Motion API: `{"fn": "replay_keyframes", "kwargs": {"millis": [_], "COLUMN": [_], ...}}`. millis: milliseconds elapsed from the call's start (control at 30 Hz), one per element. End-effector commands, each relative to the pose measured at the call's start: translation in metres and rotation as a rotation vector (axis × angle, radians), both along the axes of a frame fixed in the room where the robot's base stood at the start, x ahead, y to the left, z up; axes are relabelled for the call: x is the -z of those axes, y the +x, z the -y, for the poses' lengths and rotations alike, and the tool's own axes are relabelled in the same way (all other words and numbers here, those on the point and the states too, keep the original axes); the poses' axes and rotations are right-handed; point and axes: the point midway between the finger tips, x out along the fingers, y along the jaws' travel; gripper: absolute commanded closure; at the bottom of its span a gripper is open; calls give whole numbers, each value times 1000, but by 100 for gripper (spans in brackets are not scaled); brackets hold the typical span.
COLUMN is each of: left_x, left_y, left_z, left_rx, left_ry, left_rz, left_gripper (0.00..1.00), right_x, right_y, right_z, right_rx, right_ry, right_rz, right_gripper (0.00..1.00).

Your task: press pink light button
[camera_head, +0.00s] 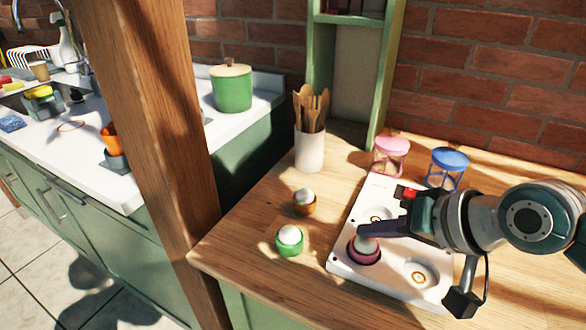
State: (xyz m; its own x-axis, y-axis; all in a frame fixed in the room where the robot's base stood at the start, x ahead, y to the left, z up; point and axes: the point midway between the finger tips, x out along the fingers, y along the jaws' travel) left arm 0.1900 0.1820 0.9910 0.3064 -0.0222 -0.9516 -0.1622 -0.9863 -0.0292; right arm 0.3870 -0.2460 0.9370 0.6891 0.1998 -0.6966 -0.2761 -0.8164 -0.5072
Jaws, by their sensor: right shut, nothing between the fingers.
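A pink-ringed piece with a white domed top (364,256) sits on the white panel (345,266), near its front left corner. I cannot tell whether it is the pink light button. My right gripper (362,230) comes in from the right, shut and empty, with its dark fingertips at the top of the white dome. I cannot tell whether they touch it. A small red part (407,191) shows on the panel behind the gripper. My left gripper is not in view.
A green-ringed piece (289,242) and an orange-brown one (305,204) stand left of the panel. A pink-lidded jar (391,146) and a blue-lidded jar (450,158) stand behind it. A utensil pot (310,150) and a wooden post (155,110) are farther left.

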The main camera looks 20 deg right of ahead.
Motion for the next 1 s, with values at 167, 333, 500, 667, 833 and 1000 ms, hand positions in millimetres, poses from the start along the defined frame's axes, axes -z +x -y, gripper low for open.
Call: {"fn": "replay_keyframes", "kwargs": {"millis": [167,333,500,667,833,1000], "left_x": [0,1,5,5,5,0], "left_y": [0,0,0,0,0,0], "left_z": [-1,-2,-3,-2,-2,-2], "left_rx": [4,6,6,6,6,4], "left_ry": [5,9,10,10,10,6], "left_rz": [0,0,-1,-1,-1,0], "left_gripper": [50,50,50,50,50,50], "right_x": [0,2,9,10,10,6], "right_y": [0,0,0,0,-1,-1], "right_z": [0,0,0,0,0,0], "right_rx": [0,0,-1,-1,-1,0], "right_ry": [0,0,0,0,0,0], "right_rz": [0,0,-2,-2,-3,-4], "right_gripper": [100,100,100,100,100,100]}}
